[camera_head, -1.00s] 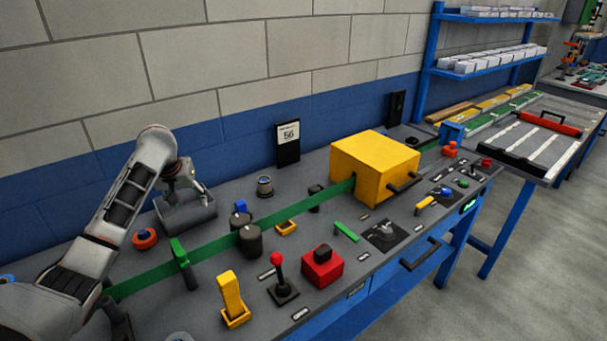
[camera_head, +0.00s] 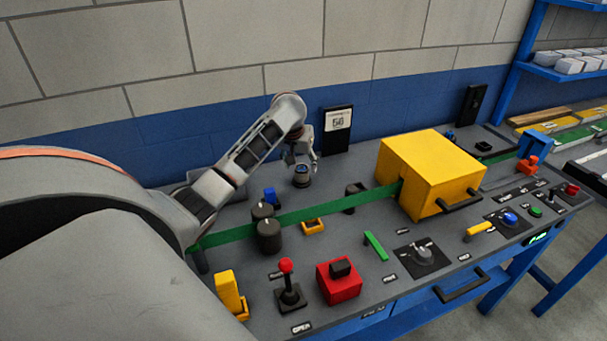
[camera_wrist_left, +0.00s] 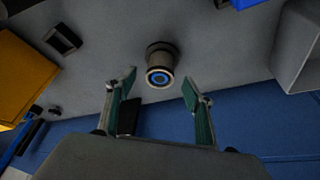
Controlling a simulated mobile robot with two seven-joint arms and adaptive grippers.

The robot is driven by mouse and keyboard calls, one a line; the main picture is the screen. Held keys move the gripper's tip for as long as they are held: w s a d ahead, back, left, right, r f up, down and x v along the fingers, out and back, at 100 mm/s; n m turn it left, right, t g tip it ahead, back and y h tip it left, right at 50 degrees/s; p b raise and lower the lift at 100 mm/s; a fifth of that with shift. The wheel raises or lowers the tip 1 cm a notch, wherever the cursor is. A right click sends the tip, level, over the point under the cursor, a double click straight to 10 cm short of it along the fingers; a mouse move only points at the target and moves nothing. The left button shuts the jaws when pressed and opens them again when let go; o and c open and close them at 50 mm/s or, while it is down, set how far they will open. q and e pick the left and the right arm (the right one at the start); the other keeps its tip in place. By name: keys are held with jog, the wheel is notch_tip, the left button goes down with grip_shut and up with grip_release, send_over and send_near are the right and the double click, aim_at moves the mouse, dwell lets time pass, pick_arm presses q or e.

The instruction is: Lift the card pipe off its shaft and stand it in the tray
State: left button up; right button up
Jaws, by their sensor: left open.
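A short dark round upright piece, which I take to be the card pipe on its shaft (camera_head: 302,181), stands on the grey bench top near the wall. My right gripper is out of view.
A green belt runs past dark rollers (camera_head: 269,235) into a yellow box (camera_head: 432,170). A blue block (camera_head: 269,195) is left of the pipe. A yellow lever (camera_head: 228,292), red-knobbed lever (camera_head: 288,283) and red block (camera_head: 339,283) line the front. The wall is close behind.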

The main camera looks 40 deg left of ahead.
aim_at(301, 169)
pick_arm(q)
jog(key=x, duration=0.4)
jog(key=shift+w+f, duration=0.1)
jog(key=shift+f, duration=0.05)
jog(key=shift+c, duration=0.4)
jog(key=c, duration=1.1)
notch_tip(301, 169, up, 20)
jog(key=shift+r, duration=0.1)
